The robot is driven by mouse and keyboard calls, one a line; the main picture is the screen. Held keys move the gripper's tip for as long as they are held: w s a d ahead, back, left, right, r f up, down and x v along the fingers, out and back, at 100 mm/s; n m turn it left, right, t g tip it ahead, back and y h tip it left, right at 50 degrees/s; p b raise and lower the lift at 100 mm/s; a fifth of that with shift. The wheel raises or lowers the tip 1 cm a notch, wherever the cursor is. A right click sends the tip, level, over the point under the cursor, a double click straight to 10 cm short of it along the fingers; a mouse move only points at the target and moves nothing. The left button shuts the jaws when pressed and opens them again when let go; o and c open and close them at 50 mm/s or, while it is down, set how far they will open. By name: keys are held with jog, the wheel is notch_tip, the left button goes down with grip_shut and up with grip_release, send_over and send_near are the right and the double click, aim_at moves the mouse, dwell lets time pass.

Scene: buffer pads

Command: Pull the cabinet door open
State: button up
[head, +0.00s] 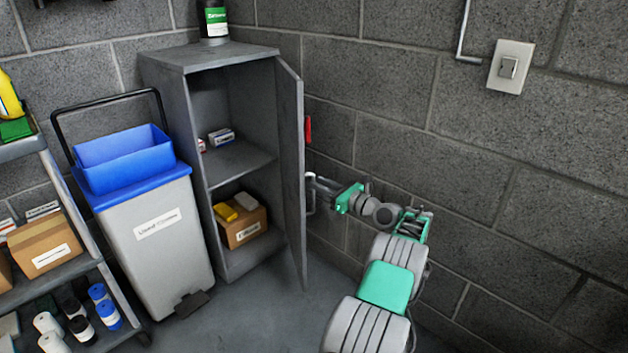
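The grey cabinet (177,62) stands against the block wall, left of the middle in the head view. Its door (290,170) is swung wide open, hinged on the cabinet's right side, and the shelves inside show. My gripper (314,190) is at the outer face of the door, beside the pale upright handle (310,196). The fingers are small and partly merge with the handle, so I cannot tell whether they are closed around it.
A grey bin (160,250) with a blue top stands left of the cabinet. A shelf cart (70,270) with boxes and rolls is at the far left. A bottle (214,25) stands on the cabinet. The wall is close behind my arm; floor before the cabinet is clear.

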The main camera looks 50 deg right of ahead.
jog(key=s+p, duration=0.1)
jog(key=s, duration=0.4)
jog(key=r+m+h+p, duration=0.1)
jog(key=p, duration=0.2)
jog(key=w+r+h+p, duration=0.1)
jog(key=p, duration=0.2)
jog(key=shift+w+a+r+m, duration=0.15)
jog(key=shift+w+a+m, duration=0.05)
jog(key=shift+a+m, duration=0.2)
jog(key=w+f+m+h+p, duration=0.1)
jog(key=w, duration=0.1)
jog(key=w+f+m+g+h+p, duration=0.1)
jog(key=w+h+p, duration=0.1)
jog(key=w+f+h+p, duration=0.1)
jog(key=w+h, duration=0.1)
jog(key=shift+w+d+f+m, duration=0.25)
jog(key=shift+f+m, duration=0.05)
jog(key=shift+m, duration=0.1)
jog(key=shift+c, duration=0.2)
grip_shut()
dwell(0.4)
